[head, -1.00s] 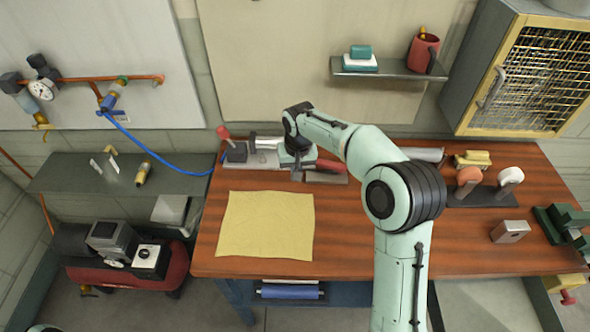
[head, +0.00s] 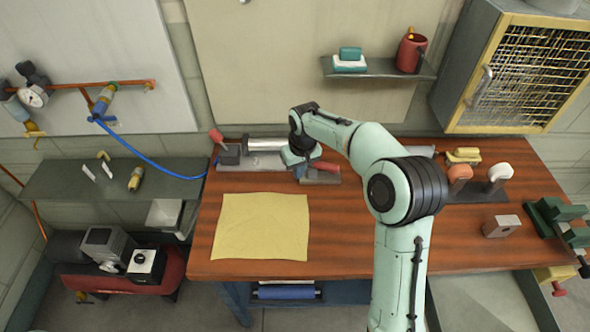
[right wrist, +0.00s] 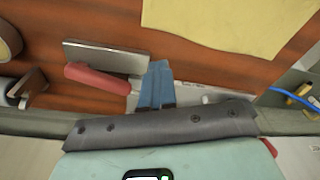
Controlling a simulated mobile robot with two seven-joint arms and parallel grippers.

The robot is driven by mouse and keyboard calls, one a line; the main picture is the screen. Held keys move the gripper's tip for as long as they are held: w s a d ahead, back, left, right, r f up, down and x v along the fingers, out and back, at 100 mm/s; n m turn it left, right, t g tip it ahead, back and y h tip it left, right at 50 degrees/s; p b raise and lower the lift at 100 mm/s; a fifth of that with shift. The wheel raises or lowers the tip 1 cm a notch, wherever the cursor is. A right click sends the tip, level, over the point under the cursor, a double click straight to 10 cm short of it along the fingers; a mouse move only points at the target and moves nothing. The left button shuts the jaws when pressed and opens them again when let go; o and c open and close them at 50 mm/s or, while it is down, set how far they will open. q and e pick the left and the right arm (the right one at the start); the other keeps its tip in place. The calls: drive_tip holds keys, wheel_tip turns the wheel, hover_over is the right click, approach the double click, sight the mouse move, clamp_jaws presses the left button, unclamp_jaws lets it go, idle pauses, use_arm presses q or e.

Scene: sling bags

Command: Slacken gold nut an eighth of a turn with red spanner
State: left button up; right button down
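A red handle, which looks like the red spanner's (head: 325,166), lies on the bench just right of my right gripper. In the right wrist view the red handle (right wrist: 95,80) lies left of the fingers, beside a grey metal plate; its far end is hidden. My right gripper (head: 301,172) is low over the back of the bench. Its two blue fingers (right wrist: 157,83) look closed together with nothing visible between them. I cannot make out the gold nut; the arm covers part of the fixture (head: 255,163). My left gripper is out of view.
A yellow cloth (head: 261,227) lies flat on the wooden bench (head: 340,245). A rack with orange and white handles (head: 480,194), a metal block (head: 502,226) and a green vice (head: 556,218) stand right. A small wall shelf (head: 378,70) hangs behind.

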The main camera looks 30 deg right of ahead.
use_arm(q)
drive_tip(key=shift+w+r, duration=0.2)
use_arm(e)
drive_tip(key=shift+d+n, duration=0.35)
drive_tip(key=shift+n, duration=0.05)
drive_tip(key=shift+s, duration=0.1)
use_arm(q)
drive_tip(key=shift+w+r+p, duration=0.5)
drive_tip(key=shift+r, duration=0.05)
use_arm(e)
drive_tip(key=shift+d+n, duration=0.85)
drive_tip(key=shift+n, duration=0.05)
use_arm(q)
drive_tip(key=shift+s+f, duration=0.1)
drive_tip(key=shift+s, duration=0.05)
use_arm(e)
drive_tip(key=shift+a+m, duration=0.3)
drive_tip(key=shift+r, duration=0.1)
